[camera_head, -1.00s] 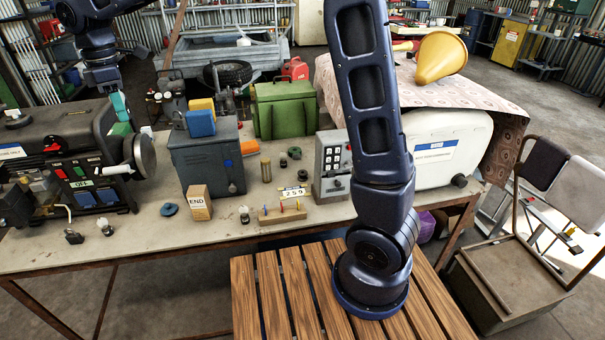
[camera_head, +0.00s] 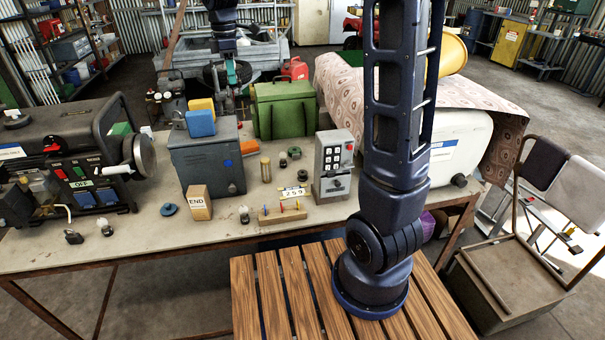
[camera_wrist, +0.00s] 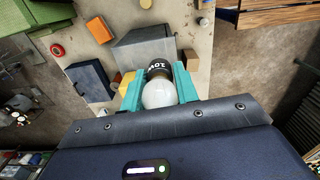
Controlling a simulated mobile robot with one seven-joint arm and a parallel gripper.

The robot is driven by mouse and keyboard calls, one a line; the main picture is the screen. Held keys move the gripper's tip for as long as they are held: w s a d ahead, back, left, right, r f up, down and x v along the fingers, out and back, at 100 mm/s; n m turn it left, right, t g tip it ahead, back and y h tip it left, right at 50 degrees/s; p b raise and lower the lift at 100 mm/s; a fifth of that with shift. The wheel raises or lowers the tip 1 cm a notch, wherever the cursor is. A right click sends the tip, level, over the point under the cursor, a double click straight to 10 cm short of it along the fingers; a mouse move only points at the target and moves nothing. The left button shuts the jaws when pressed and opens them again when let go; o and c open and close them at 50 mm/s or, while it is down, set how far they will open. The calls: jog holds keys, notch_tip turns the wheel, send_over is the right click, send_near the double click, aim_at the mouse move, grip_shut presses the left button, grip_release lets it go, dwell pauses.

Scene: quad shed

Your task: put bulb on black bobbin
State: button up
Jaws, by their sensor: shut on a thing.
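In the wrist view my gripper (camera_wrist: 159,88) is shut on a bulb. The bulb (camera_wrist: 158,95) has a white round glass and a black base with pale lettering, between the teal fingers. In the head view my gripper (camera_head: 232,72) is above the back of the bench, left of the green box, and the bulb cannot be made out there. Two small dark spool-like pieces stand on the bench, one (camera_head: 294,152) behind the other (camera_head: 283,161). I cannot tell which of them is the black bobbin. My gripper is apart from both.
The bench (camera_head: 160,235) holds a grey-blue box (camera_head: 207,160), a green box (camera_head: 284,108), a brass cylinder (camera_head: 265,169), a grey keypad box (camera_head: 333,165), an END block (camera_head: 198,203) and a wooden peg rack (camera_head: 282,214). A machine (camera_head: 75,160) fills the left side.

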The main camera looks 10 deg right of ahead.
jog(key=w+d+m, duration=0.1)
jog(key=w+d, duration=0.1)
jog(key=d, duration=1.1)
jog(key=m, duration=0.1)
send_over(302, 172)
notch_tip(302, 172, down, 38)
jog(key=shift+s+f, duration=0.15)
jog(key=o, duration=0.5)
jog(key=shift+f, duration=0.1)
jog(key=o, duration=0.5)
notch_tip(302, 172, up, 12)
jog(key=shift+r, duration=0.15)
